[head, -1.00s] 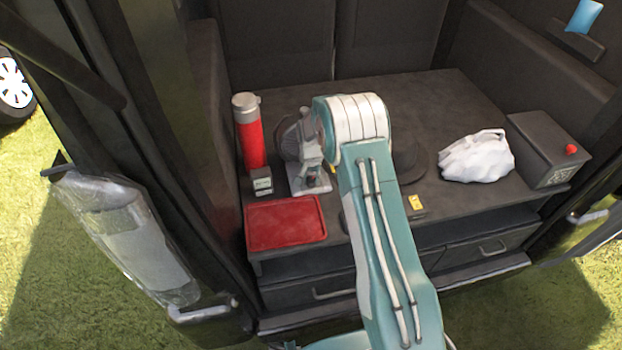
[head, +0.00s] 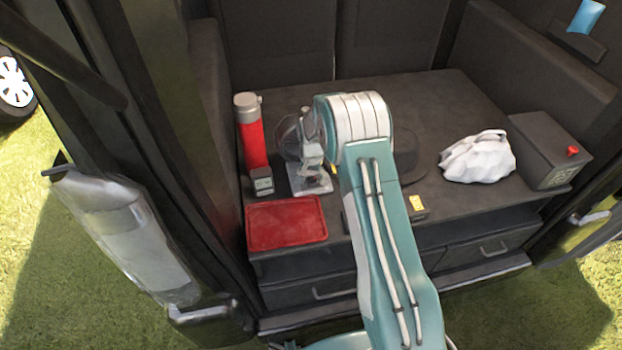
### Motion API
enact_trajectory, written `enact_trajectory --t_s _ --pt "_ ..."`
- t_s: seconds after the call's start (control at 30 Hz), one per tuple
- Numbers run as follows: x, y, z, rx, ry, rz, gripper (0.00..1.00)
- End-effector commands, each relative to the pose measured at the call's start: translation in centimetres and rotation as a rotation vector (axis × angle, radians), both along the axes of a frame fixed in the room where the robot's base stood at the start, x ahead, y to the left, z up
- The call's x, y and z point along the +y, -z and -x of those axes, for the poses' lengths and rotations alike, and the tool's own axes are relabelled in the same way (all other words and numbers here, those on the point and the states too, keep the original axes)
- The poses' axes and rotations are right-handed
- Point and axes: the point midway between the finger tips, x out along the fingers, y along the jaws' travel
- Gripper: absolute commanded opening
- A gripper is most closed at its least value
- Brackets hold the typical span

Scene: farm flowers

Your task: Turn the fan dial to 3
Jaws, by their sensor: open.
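The fan (head: 287,138) stands at the left of the dark deck in the head view, between the red flask and my arm. Its round cage is dark and partly covered; its grey base plate (head: 299,187) shows below. My gripper (head: 314,168) is a small grey shape over the fan's base, pointing down, partly hidden by my teal and white arm. Its jaws are open, with nothing seen held in them. The dial and its setting cannot be made out. Whether a finger touches the dial cannot be told.
A red flask (head: 250,132), a small dark box (head: 262,181) and a red tray (head: 286,223) are close to the fan. A dark hat (head: 408,158), a white bag (head: 478,158) and a black box with red knob (head: 548,150) lie right. The back deck is clear.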

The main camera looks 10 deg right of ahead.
Motion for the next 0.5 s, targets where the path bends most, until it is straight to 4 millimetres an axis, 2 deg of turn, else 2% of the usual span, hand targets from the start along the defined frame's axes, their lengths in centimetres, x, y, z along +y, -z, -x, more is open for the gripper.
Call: enact_trajectory --t_s 0.3,0.5 --pt "0.1 -6.3 -0.2 -0.005 0.000 0.001 0.82" --pt "0.2 -9.8 -0.2 -0.003 0.000 0.001 0.82"
